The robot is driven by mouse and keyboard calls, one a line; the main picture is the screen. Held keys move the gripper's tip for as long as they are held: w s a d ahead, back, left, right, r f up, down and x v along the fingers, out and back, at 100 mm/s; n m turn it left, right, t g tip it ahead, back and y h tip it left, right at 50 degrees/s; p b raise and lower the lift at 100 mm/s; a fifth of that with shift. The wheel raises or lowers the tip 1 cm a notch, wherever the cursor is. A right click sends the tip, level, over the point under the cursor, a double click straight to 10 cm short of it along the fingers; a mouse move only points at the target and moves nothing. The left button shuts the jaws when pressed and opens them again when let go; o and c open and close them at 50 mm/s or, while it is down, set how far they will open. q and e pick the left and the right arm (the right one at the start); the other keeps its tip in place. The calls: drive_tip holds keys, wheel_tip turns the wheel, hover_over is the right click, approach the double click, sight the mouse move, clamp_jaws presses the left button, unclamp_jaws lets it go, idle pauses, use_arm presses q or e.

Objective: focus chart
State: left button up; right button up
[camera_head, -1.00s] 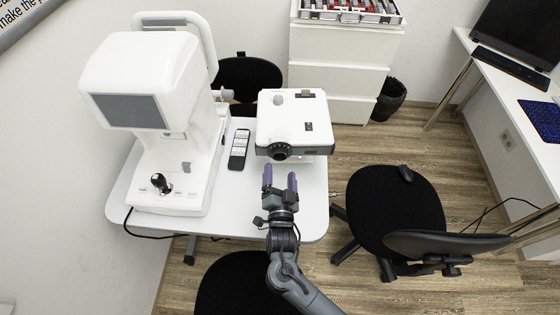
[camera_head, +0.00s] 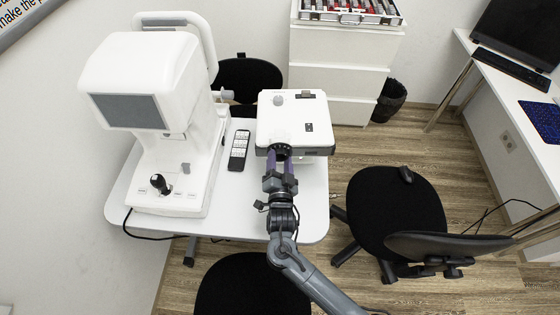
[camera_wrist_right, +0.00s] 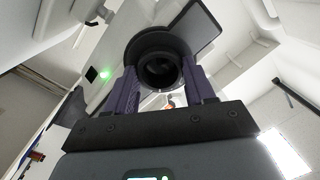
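A white chart projector (camera_head: 292,118) stands on the white table, with its lens facing the front edge. Its black lens with the focus ring (camera_wrist_right: 160,62) fills the upper middle of the right wrist view. My right gripper (camera_head: 281,164) is at the front of the projector. Its two purple fingers lie on the left and right sides of the focus ring and look closed against it. A green light (camera_wrist_right: 105,74) glows on the projector in the right wrist view. My left gripper is not in view. No projected chart is in view.
A large white eye-exam machine (camera_head: 150,110) stands left of the projector, with a remote (camera_head: 239,150) lying between them. The white table (camera_head: 235,215) is clear at the front. A black chair (camera_head: 395,208) stands to the right, and a white drawer unit (camera_head: 340,70) behind.

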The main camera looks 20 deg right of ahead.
drive_tip(key=c, duration=0.5)
drive_tip(key=shift+o, duration=0.2)
drive_tip(key=shift+r, duration=0.1)
